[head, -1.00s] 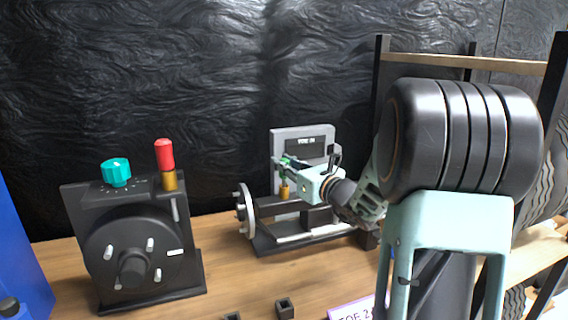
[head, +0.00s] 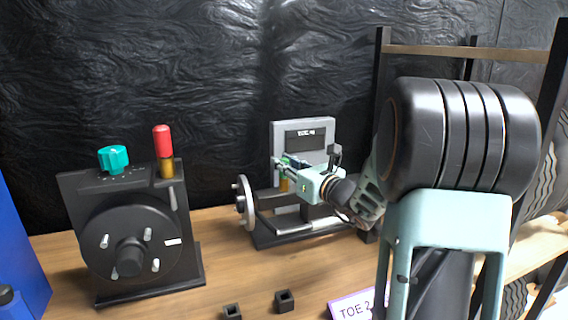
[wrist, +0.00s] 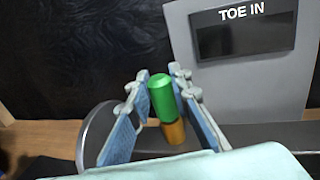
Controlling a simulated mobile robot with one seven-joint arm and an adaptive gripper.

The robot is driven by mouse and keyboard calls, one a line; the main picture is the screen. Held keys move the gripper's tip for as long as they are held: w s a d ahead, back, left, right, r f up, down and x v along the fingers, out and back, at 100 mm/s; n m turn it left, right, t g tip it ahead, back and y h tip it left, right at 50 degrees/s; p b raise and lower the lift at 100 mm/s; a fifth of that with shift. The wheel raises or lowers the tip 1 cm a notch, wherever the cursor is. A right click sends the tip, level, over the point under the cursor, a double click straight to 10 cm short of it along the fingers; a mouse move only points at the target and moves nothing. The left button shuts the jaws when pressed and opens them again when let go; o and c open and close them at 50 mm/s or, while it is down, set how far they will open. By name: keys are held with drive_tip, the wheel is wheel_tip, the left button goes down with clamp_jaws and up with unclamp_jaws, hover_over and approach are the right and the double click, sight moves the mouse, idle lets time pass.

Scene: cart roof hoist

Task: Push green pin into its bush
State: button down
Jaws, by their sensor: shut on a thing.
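The green pin (wrist: 160,95) stands upright between the fingers of my gripper (wrist: 158,88) in the wrist view. Its lower end meets the top of a brass-coloured bush (wrist: 174,132); I cannot tell how deep it sits in it. My gripper is shut on the pin. In the head view my gripper (head: 287,164) is over the bush (head: 284,185) at the rig in front of the grey TOE IN panel (head: 318,122). The fingers mostly hide the pin there.
A black hub stand (head: 130,240) with a teal knob (head: 113,158) and a red pin (head: 162,141) in a brass bush is at left. Small black sockets (head: 285,301) and a TOE label (head: 350,306) lie at the front. A tyre rack (head: 470,50) is at right.

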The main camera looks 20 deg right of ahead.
drive_tip(key=shift+f, duration=0.2)
drive_tip(key=c, duration=1.7)
unclamp_jaws()
drive_tip(key=v, duration=1.2)
drive_tip(key=shift+a, duration=0.15)
